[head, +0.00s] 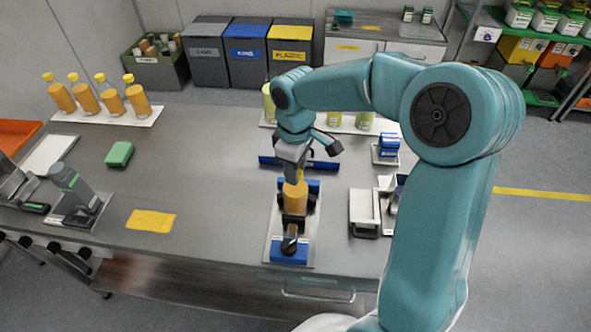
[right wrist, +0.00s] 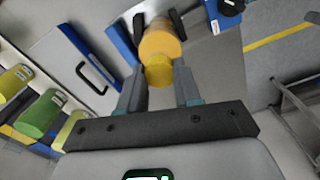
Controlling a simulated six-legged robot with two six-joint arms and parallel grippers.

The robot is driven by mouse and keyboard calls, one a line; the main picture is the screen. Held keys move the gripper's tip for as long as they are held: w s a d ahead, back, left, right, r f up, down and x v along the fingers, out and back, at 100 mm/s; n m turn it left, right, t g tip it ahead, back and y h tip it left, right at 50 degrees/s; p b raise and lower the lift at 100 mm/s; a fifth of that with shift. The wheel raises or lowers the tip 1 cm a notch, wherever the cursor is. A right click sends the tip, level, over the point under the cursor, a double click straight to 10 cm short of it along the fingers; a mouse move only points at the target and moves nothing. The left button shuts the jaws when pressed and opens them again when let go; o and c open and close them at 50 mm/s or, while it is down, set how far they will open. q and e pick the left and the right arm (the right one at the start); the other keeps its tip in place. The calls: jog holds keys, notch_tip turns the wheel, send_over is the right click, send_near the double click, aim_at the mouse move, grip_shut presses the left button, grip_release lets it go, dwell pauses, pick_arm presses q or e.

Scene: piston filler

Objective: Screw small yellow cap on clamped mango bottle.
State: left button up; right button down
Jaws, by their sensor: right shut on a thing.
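The orange mango bottle (head: 295,198) stands upright in the clamp, between its dark jaws, on the clamp's pale base plate (head: 273,236) with blue blocks. My right gripper (head: 293,172) comes down from above onto the bottle's top. In the right wrist view its two fingers (right wrist: 160,74) are shut on the small yellow cap (right wrist: 159,73), one on each side. The cap is in line with the orange bottle (right wrist: 160,42); I cannot tell whether it is seated on the neck. The fingers mostly hide the cap in the head view. My left gripper is not in view.
Several capped orange bottles (head: 110,100) stand on a white tray at the back left. A green sponge (head: 119,154) and a yellow cloth (head: 151,221) lie on the grey table. A blue tray (head: 320,161) lies behind the clamp. A white-and-grey device (head: 363,212) stands right of it.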

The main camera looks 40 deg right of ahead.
jog(key=shift+m, duration=0.8)
jog(key=c, duration=0.7)
grip_release()
jog(key=shift+r+n+p, duration=0.15)
jog(key=shift+n+p, duration=0.3)
jog(key=shift+n, duration=0.75)
jog(key=n+p, duration=0.1)
jog(key=n, duration=0.4)
jog(key=shift+n, duration=0.3)
jog(key=n+p, duration=0.1)
jog(key=n, duration=0.2)
jog(key=shift+n+p, duration=0.3)
jog(key=shift+p, duration=0.05)
jog(key=n, duration=0.3)
jog(key=shift+p, duration=0.3)
